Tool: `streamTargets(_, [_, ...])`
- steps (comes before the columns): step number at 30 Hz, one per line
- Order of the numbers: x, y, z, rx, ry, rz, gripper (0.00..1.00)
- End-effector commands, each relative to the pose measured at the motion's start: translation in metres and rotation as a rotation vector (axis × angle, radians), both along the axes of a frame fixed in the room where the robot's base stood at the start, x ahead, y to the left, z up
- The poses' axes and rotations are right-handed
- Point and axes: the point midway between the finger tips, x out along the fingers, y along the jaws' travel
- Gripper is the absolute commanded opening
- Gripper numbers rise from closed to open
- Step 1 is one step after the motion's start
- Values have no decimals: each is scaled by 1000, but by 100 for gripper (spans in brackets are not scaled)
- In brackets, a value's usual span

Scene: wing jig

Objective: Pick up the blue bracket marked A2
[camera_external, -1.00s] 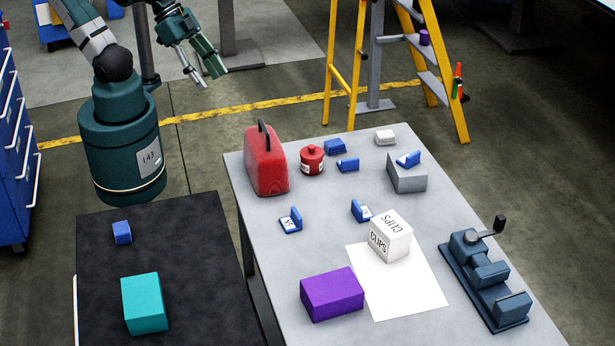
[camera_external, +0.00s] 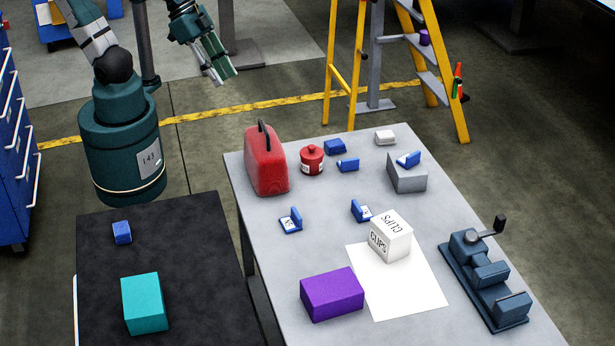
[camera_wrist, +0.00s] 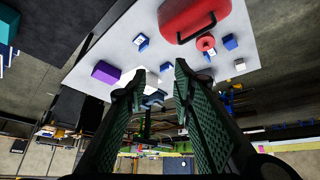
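Several small blue L-shaped brackets with white labels are on the grey table. One bracket (camera_external: 290,220) stands at the left, another (camera_external: 361,211) by the white CLIPS box, one (camera_external: 347,165) by the red canister, and one (camera_external: 408,159) on a grey block. The labels are too small to read surely, so I cannot tell which is A2. My gripper (camera_external: 225,78) is in the air behind the table, away from every bracket. In the wrist view my gripper (camera_wrist: 160,75) is open and empty, with brackets (camera_wrist: 141,42) beyond its fingers.
A tall red can (camera_external: 266,165), red canister (camera_external: 312,160), CLIPS box (camera_external: 390,238), purple block (camera_external: 332,294) and vise (camera_external: 485,275) stand on the table. A black table (camera_external: 190,285) at left holds a teal block (camera_external: 144,303) and blue cube (camera_external: 122,232).

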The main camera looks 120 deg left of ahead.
Motion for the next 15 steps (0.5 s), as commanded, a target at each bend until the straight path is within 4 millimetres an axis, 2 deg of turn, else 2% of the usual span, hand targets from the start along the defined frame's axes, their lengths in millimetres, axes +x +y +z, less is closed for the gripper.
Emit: streamTargets(15, [67, 31, -8, -40, 101, 119, 26])
